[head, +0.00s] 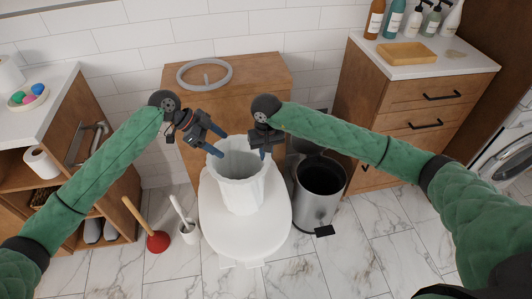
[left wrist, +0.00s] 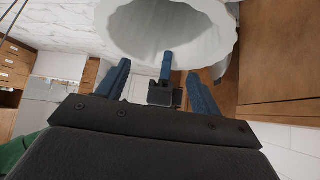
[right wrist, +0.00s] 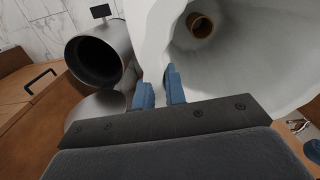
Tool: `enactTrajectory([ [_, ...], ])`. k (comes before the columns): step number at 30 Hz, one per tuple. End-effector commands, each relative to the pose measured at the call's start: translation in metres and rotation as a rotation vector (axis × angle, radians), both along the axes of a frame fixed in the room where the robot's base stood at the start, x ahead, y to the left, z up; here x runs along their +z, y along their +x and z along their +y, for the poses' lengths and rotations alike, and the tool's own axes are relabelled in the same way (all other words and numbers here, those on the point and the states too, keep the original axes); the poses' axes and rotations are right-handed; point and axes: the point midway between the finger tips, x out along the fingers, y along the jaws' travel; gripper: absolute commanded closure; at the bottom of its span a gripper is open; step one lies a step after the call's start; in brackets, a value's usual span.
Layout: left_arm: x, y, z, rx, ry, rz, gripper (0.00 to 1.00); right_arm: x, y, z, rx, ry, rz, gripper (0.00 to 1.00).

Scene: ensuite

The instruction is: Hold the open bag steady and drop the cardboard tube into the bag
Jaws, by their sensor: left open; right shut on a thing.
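The white open bag (head: 240,190) stands upright on the closed toilet lid (head: 215,235). My right gripper (head: 264,152) is shut on the bag's right rim; in the right wrist view its blue fingers (right wrist: 160,90) pinch the wall. The brown cardboard tube (right wrist: 202,26) is inside the bag, its round open end showing deep in the white interior. It cannot be made out in the head view. My left gripper (head: 216,145) is open and empty at the bag's upper left rim. In the left wrist view its spread fingers (left wrist: 160,82) are beside the bag's mouth (left wrist: 165,25).
A steel bin (head: 320,188) stands right of the toilet. A plunger (head: 157,240) and toilet brush (head: 188,230) stand on the floor at left. A grey ring (head: 205,74) lies on the wooden ledge behind. Cabinets flank both sides.

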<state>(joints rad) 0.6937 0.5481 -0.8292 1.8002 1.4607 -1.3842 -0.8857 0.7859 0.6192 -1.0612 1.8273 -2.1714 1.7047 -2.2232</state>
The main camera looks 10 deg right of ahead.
Motion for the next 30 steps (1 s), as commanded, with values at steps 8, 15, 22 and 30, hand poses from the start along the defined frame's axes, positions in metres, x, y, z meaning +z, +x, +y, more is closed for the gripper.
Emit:
enactTrajectory([
  [8, 0.040, 0.008, 0.036, 0.002, 0.000, -0.002, 0.34, 0.000, 0.000, 0.000, 0.000, 0.000, 0.000, 1.00],
  [15, 0.061, 0.012, 0.055, 0.001, -0.001, -0.001, 0.34, 0.000, 0.000, 0.000, 0.000, 0.000, 0.000, 1.00],
  [22, 0.066, 0.013, 0.059, 0.000, -0.001, 0.000, 0.34, 0.000, 0.000, 0.000, 0.000, 0.000, 0.000, 1.00],
  [30, 0.066, 0.013, 0.059, 0.000, -0.001, 0.000, 0.34, 0.000, 0.000, 0.000, 0.000, 0.000, 0.000, 1.00],
])
